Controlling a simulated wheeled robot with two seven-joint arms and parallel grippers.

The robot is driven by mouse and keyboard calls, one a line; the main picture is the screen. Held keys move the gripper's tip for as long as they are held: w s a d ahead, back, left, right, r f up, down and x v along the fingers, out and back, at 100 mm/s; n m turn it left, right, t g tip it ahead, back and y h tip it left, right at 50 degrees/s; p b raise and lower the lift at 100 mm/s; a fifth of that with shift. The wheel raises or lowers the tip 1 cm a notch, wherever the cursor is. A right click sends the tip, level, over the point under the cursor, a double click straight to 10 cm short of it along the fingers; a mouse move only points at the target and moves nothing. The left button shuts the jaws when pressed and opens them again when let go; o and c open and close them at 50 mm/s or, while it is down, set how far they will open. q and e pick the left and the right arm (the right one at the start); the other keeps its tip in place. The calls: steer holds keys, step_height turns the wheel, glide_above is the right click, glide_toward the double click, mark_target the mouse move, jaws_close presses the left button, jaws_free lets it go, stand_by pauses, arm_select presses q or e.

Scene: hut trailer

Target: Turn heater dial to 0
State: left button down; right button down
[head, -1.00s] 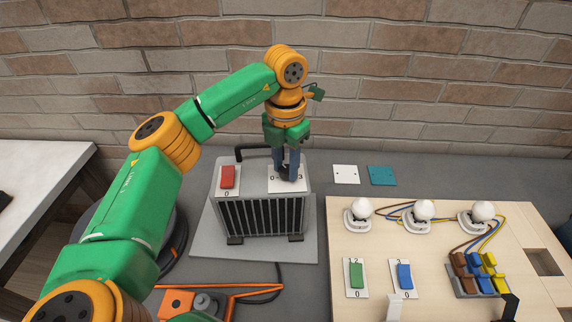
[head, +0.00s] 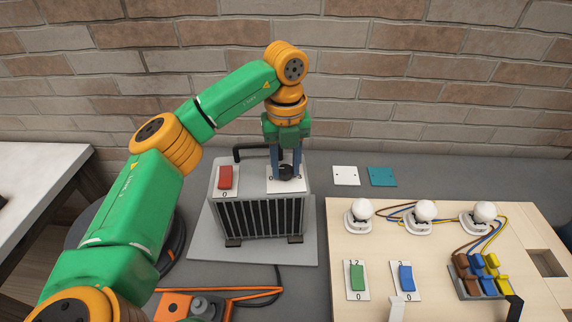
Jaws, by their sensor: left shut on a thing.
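The grey heater (head: 262,216) stands on a light grey base plate, its dark grille facing me. Its black dial (head: 287,172) sits on a white label plate on the right of the heater's top. My left gripper (head: 286,168) comes down from above and is shut on the dial. The fingers and dial cover most of the label, so I cannot read the dial's setting. A red switch (head: 226,177) marked 0 sits on the left of the heater's top. My right gripper is not in view.
A wooden board (head: 440,240) at the right holds several bulbs, a green switch (head: 357,277), a blue switch (head: 405,277) and wired terminals. White (head: 346,176) and teal (head: 381,177) plates lie behind it. A brick wall stands behind.

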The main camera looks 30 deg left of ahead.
mark_target(285, 169)
arm_select(q)
steer(key=shift+n, duration=0.7)
steer(key=c, duration=0.5)
jaws_free()
steer(key=shift+s, duration=0.1)
step_height(285, 169, up, 7)
steer(key=shift+r, duration=0.15)
